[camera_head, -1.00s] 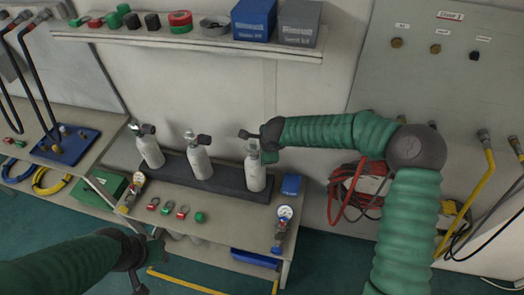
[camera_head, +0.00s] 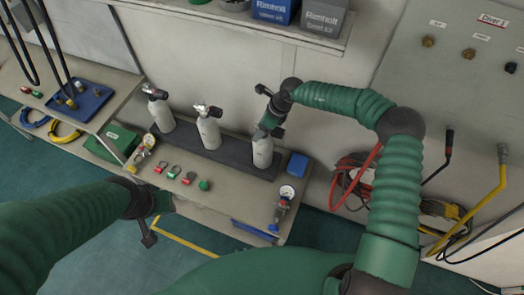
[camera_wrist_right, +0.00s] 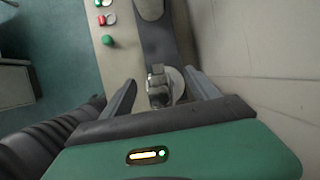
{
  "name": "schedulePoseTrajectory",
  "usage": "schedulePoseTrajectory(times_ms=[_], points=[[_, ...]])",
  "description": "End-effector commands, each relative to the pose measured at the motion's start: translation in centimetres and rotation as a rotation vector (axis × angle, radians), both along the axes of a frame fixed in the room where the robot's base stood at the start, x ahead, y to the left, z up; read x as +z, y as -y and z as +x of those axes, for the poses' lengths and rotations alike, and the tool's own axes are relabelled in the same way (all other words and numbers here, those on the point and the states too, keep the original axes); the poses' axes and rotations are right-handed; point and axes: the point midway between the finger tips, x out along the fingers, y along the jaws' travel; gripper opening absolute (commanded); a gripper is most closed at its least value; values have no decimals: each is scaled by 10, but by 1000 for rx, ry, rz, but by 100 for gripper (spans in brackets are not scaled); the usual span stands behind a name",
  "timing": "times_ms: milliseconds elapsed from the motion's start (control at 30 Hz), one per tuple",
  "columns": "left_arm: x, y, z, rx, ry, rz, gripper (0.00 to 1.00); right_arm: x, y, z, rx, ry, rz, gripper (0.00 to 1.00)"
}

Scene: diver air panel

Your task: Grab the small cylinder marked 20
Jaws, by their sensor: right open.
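Three small pale cylinders with dark valves stand upright in a row in a dark rack (camera_head: 232,160): a left one (camera_head: 160,116), a middle one (camera_head: 208,131) and a right one (camera_head: 263,151). No number on them is legible. My right gripper (camera_head: 271,122) is open at the top of the right cylinder and partly hides its valve. In the right wrist view the right cylinder's valve (camera_wrist_right: 158,82) lies between the spread fingers of my right gripper (camera_wrist_right: 163,92). My left gripper (camera_head: 152,218) is low over the floor, away from the cylinders; its jaws are unclear.
A blue box (camera_head: 297,164) stands just right of the rack. A gauge with a regulator (camera_head: 283,205) and a green cap (camera_head: 204,185) lie in front on the bench. A shelf (camera_head: 230,18) runs above. Red hose (camera_head: 350,180) hangs to the right.

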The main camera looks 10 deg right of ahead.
Motion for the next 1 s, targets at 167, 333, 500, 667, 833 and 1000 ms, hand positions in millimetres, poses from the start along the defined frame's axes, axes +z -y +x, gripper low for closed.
schedulePoseTrajectory(times_ms=[167, 333, 500, 667, 833, 1000], points=[[7, 0, 0, 0, 1, 0, 36, -25, -7, 4, 0, 1, 2, 69], [6, 0, 0, -1, 0, 0, 36, -27, -7, 5, -1, 3, 1, 69], [6, 0, 0, -1, 1, 0, 36, -27, -7, 5, 1, 2, 0, 55], [6, 0, 0, -1, 1, 0, 36, -27, -9, 5, 0, 2, -1, 34], [6, 0, 0, 0, 1, 0, 36, -27, -8, 5, 1, 2, 0, 12], [6, 0, 0, 0, 1, 0, 36, -28, -8, 5, 0, 1, 1, 0]])
